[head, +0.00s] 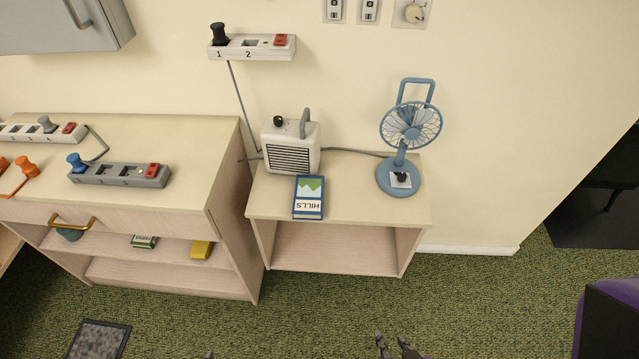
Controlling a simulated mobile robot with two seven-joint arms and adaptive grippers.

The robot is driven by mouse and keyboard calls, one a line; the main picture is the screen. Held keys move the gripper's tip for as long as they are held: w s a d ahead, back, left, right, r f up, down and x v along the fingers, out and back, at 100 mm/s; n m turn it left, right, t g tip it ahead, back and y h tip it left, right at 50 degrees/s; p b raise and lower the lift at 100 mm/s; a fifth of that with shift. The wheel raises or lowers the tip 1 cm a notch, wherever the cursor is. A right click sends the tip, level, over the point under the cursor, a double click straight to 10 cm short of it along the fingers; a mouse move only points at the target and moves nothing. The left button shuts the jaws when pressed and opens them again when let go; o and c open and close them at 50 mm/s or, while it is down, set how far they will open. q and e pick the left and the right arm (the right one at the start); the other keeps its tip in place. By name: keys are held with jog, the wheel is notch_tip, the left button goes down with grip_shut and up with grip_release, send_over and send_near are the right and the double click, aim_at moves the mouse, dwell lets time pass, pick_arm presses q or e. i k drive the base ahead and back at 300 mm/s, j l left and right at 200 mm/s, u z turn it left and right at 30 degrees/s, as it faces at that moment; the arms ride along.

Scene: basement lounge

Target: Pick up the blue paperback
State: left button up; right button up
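The blue paperback (309,207) lies on the small pale wooden side table (370,202), near its front edge. Its cover has a green hill picture and a white band reading HILLS, upside down to me. It lies just in front of the white heater, close to or touching it; I cannot tell which. My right gripper (395,346) shows at the bottom edge of the head view, with its two fingers apart and nothing between them. It is well short of the book. Only a small tip of my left gripper (210,355) shows at the bottom edge; its fingers are hidden.
A white heater (291,147) stands behind the book and a blue fan (408,140) to its right. A cabinet (190,140) with power strips stands left. A purple and black object (608,315) is at lower right. Green carpet before the table is clear.

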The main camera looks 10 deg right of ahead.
aim_at(309, 190)
jog(key=i+l, duration=0.15)
jog(key=l, duration=0.2)
jog(key=i+l+u, duration=0.15)
jog(key=l, duration=0.2)
jog(key=i+l, duration=0.15)
jog(key=l, duration=0.2)
